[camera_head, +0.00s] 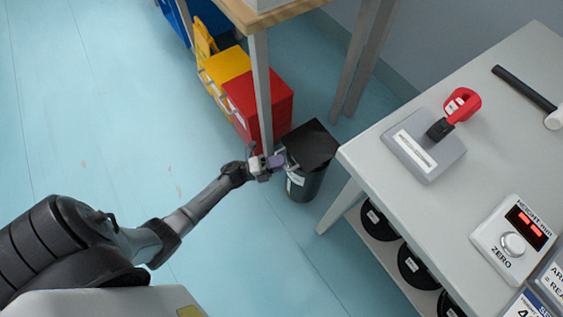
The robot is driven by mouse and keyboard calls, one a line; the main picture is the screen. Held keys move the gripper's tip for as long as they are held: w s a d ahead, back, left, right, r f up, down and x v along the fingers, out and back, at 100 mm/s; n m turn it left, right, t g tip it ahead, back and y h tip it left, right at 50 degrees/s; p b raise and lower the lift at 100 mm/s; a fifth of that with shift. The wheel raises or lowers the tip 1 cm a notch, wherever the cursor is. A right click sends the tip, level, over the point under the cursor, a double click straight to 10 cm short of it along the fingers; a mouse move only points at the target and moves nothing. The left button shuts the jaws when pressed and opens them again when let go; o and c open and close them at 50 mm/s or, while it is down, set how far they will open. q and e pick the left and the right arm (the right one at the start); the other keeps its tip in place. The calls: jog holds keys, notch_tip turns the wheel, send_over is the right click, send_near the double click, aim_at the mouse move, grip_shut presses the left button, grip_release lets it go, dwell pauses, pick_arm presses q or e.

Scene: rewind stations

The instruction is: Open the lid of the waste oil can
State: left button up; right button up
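The waste oil can (306,184) is a dark cylinder with a white label, standing on the floor beside the bench leg. Its lid (313,143) is a flat black square over the top of the can; I cannot tell whether it is fully down or slightly raised. My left gripper (281,160) is at the left edge of the lid, near the can's upper rim. Its fingers are small here, and I cannot tell whether they are apart, closed or touching the lid. My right gripper is not in view.
A red bin (262,102) and a yellow bin (226,68) stand behind the can. A table leg (262,90) rises close behind it. The white bench (375,150) lies close on the right, with black reels (378,222) below. The floor at left is clear.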

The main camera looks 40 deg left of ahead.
pick_arm(q)
jog(key=shift+w+d+r, duration=0.1)
jog(key=shift+w+d, duration=0.15)
jog(key=shift+w, duration=0.1)
jog(key=shift+c, duration=0.5)
grip_shut()
